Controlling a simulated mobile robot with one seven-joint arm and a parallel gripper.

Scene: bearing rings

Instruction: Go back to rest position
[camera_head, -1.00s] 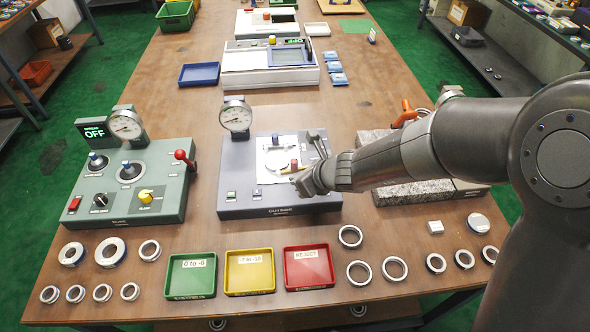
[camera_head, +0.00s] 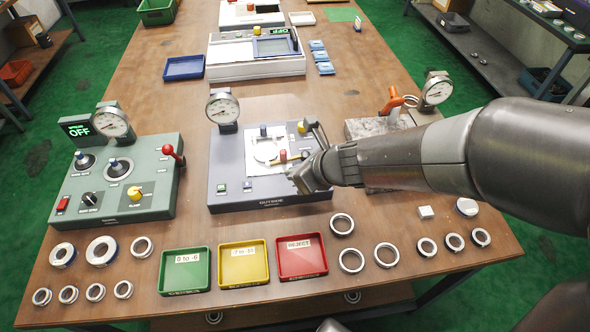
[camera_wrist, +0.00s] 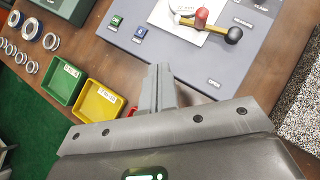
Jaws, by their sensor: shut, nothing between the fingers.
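My gripper (camera_head: 303,180) is above the front right part of the dark grey gauge station (camera_head: 228,189), which has a dial gauge (camera_head: 223,107) at its back left. The gripper also shows in the wrist view (camera_wrist: 157,92), with its two fingers together and nothing between them. A ring-like part on the station's white plate (camera_head: 258,166) is partly visible. My arm comes in from the right and hides part of the granite block (camera_head: 362,129).
Green (camera_head: 185,271), yellow (camera_head: 243,264) and red (camera_head: 301,257) trays stand along the table's front. Several rings lie left and right of them. A green control box (camera_head: 125,200) reading OFF stands left. A grey-white machine (camera_head: 254,55) and a blue tray (camera_head: 184,68) are behind.

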